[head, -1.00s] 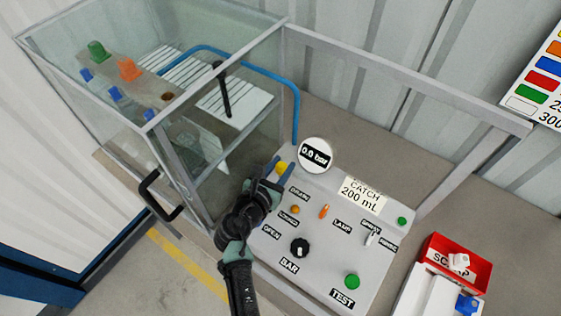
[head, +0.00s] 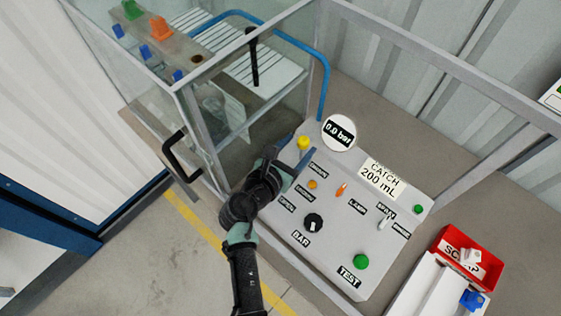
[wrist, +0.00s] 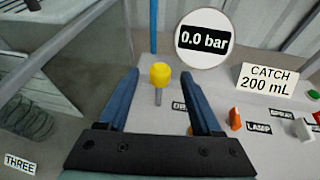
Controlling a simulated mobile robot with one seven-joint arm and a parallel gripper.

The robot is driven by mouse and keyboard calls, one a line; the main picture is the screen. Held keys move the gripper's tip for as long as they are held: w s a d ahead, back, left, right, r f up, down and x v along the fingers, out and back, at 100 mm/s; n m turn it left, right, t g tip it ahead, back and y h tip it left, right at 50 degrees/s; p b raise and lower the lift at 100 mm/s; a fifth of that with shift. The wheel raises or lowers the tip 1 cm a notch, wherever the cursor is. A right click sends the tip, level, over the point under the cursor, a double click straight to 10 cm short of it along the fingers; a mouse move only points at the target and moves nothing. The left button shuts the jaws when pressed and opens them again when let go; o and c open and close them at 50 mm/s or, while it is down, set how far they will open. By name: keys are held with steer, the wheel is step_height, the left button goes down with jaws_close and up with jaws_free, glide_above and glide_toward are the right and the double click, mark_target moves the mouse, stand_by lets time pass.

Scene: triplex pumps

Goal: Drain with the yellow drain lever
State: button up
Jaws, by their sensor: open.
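The yellow drain lever (head: 303,142) stands on the grey control panel (head: 330,265), near its upper left corner. In the wrist view the lever is a yellow knob (wrist: 160,74) on a thin upright grey stem. My gripper (head: 297,158) is at the panel's upper left, close to the lever. In the wrist view its two blue fingers (wrist: 159,98) are apart, with the lever showing between them and a little beyond the tips. Nothing is held, and I see no contact. The DRAIN label is partly hidden by the right finger.
A round gauge (head: 339,133) reading 0.0 bar stands right of the lever, with a CATCH 200 mL sign (head: 382,178) beyond. An orange lamp switch (head: 341,190), a black BAR knob (head: 313,222) and a green TEST button (head: 361,262) share the panel. A glass cabinet (head: 145,75) stands left.

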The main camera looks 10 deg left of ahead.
steer(key=v, duration=0.9)
steer(key=shift+s+a+r+b, duration=0.15)
steer(key=shift+s+b, duration=0.1)
steer(key=shift+b, duration=0.1)
